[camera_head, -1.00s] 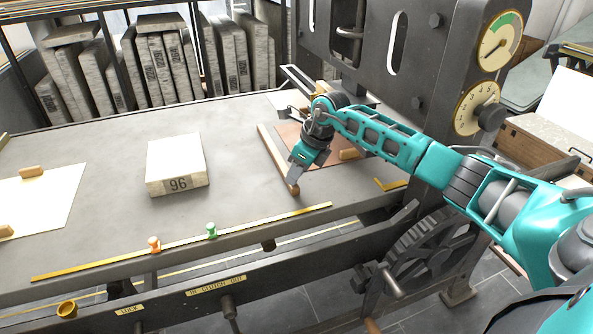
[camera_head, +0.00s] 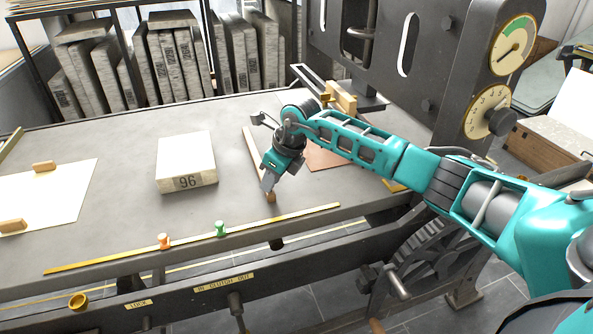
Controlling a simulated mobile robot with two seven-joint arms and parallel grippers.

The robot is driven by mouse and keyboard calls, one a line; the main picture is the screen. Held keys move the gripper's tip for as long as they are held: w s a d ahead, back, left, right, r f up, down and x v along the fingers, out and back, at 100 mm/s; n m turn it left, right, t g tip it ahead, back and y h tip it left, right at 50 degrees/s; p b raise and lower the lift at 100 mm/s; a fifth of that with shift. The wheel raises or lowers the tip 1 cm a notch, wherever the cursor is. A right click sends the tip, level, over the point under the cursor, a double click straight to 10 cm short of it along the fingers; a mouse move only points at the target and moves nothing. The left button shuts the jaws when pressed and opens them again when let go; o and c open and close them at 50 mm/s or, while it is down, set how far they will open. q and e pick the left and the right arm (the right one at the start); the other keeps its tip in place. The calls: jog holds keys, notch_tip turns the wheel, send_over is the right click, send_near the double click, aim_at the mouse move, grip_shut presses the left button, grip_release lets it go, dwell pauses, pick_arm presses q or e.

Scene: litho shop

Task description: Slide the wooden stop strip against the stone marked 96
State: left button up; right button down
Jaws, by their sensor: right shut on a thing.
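The stone marked 96 (camera_head: 186,156) lies flat on the grey table bed, with its number on the front face. The wooden stop strip (camera_head: 253,151) lies on the bed to the right of the stone, running from back to front. A clear gap of bare bed separates strip and stone. My right gripper (camera_head: 268,184) points down and is shut on the strip near its front end. The gripper hides part of the strip. My left gripper is not in view.
An orange peg (camera_head: 164,241) and a green peg (camera_head: 220,229) stand by the yellow rule (camera_head: 110,258) along the front edge. A paper sheet (camera_head: 60,190) with wooden blocks lies left. A brown sheet (camera_head: 322,158) lies right, under my arm. Stones stand in a rack (camera_head: 90,70) behind.

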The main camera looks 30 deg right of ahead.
jog(key=a, duration=0.3)
jog(key=w+a, duration=0.1)
jog(key=a, duration=0.2)
jog(key=w+a, duration=0.1)
jog(key=a, duration=0.2)
jog(key=shift+w+b, duration=0.1)
jog(key=shift+b, duration=0.25)
jog(key=shift+a, duration=0.4)
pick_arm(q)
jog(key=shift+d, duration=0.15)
pick_arm(e)
jog(key=shift+w+a+r, duration=0.1)
jog(key=shift+a, duration=0.15)
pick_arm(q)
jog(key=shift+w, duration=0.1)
pick_arm(e)
jog(key=c, duration=1)
grip_release()
jog(key=shift+c, duration=0.2)
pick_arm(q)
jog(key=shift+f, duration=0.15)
pick_arm(e)
jog(key=shift+o, duration=0.5)
